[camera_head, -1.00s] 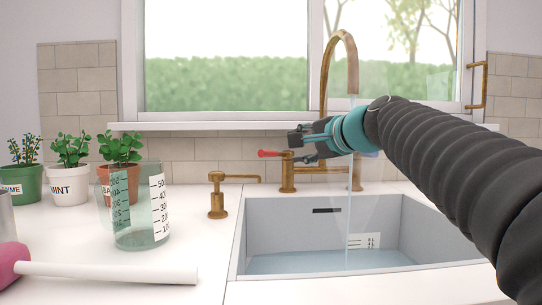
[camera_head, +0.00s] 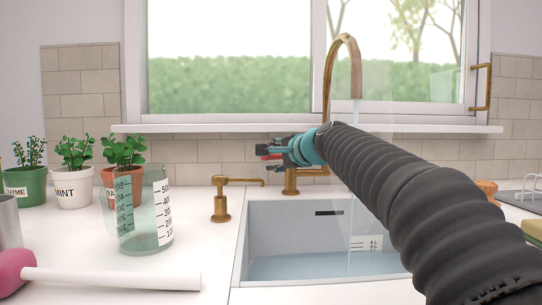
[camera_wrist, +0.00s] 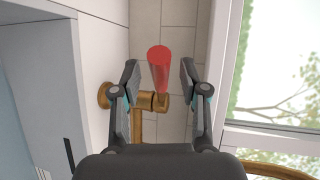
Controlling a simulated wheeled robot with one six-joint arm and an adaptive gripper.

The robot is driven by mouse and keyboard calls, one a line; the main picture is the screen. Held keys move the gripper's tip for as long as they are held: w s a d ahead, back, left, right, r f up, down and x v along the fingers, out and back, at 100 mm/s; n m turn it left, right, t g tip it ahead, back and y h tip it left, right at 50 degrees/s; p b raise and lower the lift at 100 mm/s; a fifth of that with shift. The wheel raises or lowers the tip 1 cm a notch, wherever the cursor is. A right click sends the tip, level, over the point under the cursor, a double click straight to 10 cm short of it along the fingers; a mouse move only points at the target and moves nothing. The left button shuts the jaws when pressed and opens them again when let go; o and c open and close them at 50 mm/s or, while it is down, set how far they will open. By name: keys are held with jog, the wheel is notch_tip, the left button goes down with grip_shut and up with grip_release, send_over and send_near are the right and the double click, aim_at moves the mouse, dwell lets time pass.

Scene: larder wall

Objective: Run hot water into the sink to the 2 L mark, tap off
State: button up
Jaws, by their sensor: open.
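The brass tap (camera_head: 346,45) arches over the grey sink (camera_head: 285,222), and a thin clear stream (camera_head: 354,112) runs from its spout. Shallow water (camera_head: 305,268) covers the sink's bottom. A white level label (camera_head: 366,243) is on the back wall; its marks are too small to read surely. My gripper (camera_head: 266,150) is at the tap's left side. In the wrist view, my gripper (camera_wrist: 159,66) is open, with the red handle (camera_wrist: 158,62) between its fingers and gaps on both sides. My arm hides the tap's right side.
A brass dispenser (camera_head: 221,200) stands left of the sink. A measuring jug (camera_head: 145,215), potted herbs (camera_head: 74,172) and a pink-ended white rod (camera_head: 110,279) occupy the left counter. The window sill (camera_head: 220,127) runs behind the tap. A rack (camera_head: 522,195) stands at right.

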jog(key=shift+x, duration=0.85)
grip_shut()
